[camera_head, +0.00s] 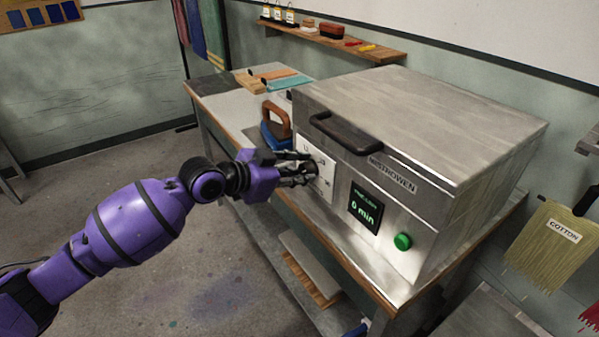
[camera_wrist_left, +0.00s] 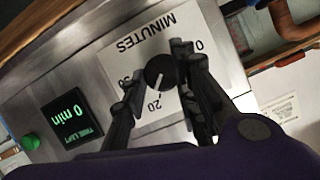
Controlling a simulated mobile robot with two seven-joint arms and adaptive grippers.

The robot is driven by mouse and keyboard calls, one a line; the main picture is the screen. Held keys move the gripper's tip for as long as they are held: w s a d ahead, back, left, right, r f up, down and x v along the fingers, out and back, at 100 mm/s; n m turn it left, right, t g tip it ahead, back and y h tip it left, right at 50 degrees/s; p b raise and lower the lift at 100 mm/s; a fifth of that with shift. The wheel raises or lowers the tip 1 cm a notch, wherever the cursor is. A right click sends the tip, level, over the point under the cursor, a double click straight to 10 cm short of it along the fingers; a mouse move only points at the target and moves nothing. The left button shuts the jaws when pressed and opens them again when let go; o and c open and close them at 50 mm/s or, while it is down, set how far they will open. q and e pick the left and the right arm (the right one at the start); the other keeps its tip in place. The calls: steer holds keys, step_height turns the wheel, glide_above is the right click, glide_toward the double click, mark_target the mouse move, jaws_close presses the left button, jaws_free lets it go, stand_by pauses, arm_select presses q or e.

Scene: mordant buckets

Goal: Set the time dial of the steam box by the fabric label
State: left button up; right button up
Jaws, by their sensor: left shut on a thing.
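The steam box (camera_head: 420,125) is a grey metal cabinet on a bench. Its front has a white dial plate marked MINUTES (camera_wrist_left: 143,40) with a black time dial (camera_wrist_left: 161,71) bearing a white line. In the left wrist view that line slants toward the 20; the plate appears upside down. My left gripper (camera_head: 312,173) is shut on the dial, its fingers on either side of it. In the head view the fingers partly hide the dial. The display (camera_head: 363,208) reads 0 min. A fabric label (camera_head: 563,230) reading COTTON is on yellowish fabric at the right. My right gripper is not in view.
A green button (camera_head: 402,241) is right of the display. A dark lid handle (camera_head: 345,133) juts out above the dial plate. A blue object with a brown handle (camera_head: 276,126) stands left of the box. A wall shelf (camera_head: 335,40) holds small bottles. The floor at left is clear.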

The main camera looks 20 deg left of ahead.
arm_select(q)
steer(key=shift+s+d+f, duration=0.2)
steer(key=shift+s+f, duration=0.05)
steer(key=shift+f, duration=0.25)
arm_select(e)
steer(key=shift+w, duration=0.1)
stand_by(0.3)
arm_select(q)
steer(key=o, duration=1)
steer(key=shift+r, duration=0.1)
steer(key=shift+w+r, duration=0.1)
steer(key=shift+a, duration=0.1)
steer(key=p+v, duration=0.3)
steer(key=v, duration=0.6)
steer(key=shift+a, duration=0.15)
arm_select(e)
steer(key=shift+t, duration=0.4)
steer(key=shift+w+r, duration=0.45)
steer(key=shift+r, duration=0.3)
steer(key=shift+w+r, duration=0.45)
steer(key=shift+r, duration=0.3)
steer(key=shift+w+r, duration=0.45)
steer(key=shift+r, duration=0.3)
arm_select(q)
steer(key=shift+w, duration=0.1)
